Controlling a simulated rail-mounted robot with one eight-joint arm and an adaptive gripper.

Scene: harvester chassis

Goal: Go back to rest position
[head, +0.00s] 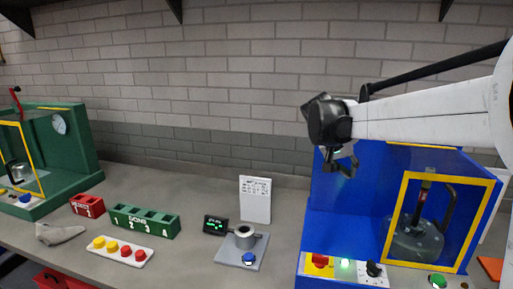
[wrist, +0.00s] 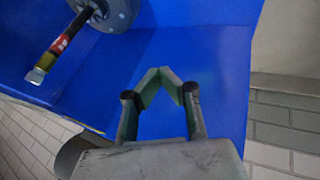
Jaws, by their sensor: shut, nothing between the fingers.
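My gripper (head: 344,163) is in the air in front of the upper left part of the blue cabinet (head: 340,210) in the head view. Its fingertips (wrist: 158,75) meet in the wrist view, with nothing between them. My white arm reaches in from the right edge of the head view. A glass vessel (head: 418,238) with a dark handle stands behind the cabinet's yellow-framed window. In the wrist view a round grey part with a dark rod (wrist: 66,38) shows at the upper left, apart from the fingers.
A scale-like plate with a metal cup (head: 245,238), a small display (head: 215,225) and a white card (head: 255,199) stand mid-bench. A green numbered rack (head: 145,221), a red block (head: 87,205) and a white tray of yellow and red caps (head: 120,251) lie left. A green cabinet (head: 75,165) stands far left.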

